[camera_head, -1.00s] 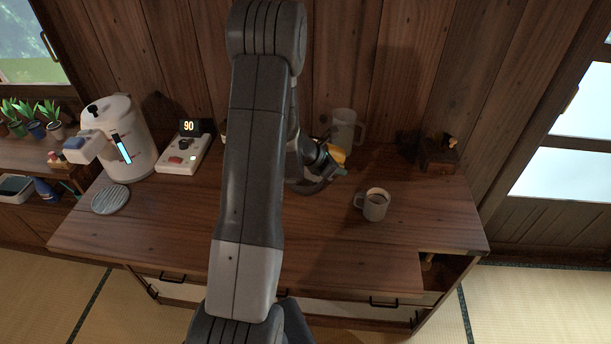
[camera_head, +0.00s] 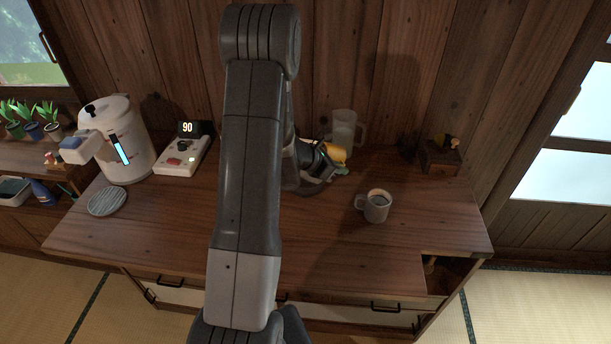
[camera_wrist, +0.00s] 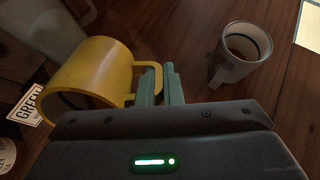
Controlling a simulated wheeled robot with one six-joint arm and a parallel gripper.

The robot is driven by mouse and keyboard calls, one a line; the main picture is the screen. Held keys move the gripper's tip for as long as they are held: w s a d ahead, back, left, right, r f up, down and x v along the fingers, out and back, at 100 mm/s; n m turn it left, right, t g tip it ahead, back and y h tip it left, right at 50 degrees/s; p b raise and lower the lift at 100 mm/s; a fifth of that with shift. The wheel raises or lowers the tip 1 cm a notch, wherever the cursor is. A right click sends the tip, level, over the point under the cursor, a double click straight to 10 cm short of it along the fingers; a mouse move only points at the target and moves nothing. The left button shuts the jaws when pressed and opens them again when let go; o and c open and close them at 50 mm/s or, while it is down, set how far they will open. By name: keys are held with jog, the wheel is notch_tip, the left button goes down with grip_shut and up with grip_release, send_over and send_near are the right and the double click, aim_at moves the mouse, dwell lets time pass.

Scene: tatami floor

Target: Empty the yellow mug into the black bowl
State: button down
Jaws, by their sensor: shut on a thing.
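The yellow mug (camera_wrist: 88,72) fills the left of the wrist view, and a small part of it (camera_head: 336,153) shows in the head view near the back of the desk. My gripper (camera_wrist: 160,88) is shut on its handle; in the head view the gripper is mostly hidden behind my arm. I cannot tell how far the mug is tilted, and its contents are not clear. I cannot make out the black bowl in either view; my arm covers the middle of the desk.
A grey-white mug (camera_head: 377,206) with dark liquid stands right of my gripper; it also shows in the wrist view (camera_wrist: 243,55). A translucent pitcher (camera_head: 343,130) stands just behind the yellow mug. A white dispenser (camera_head: 123,140), control box (camera_head: 183,157) and round coaster (camera_head: 107,201) are left. The desk's front right is clear.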

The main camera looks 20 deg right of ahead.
jog(key=shift+a+f+h+b, duration=0.15)
jog(key=shift+f+h+b, duration=0.55)
jog(key=shift+b, duration=1.1)
jog(key=shift+a+r+h+b, duration=0.6)
jog(key=shift+a+h+b, duration=0.35)
jog(key=shift+b, duration=1.1)
jog(key=shift+a+r+h+b, duration=0.25)
jog(key=shift+h+b, duration=0.65)
jog(key=shift+b, duration=1.1)
jog(key=shift+a+r+h+b, duration=0.1)
jog(key=shift+r+h+b, duration=0.2)
jog(key=shift+h+b, duration=1.15)
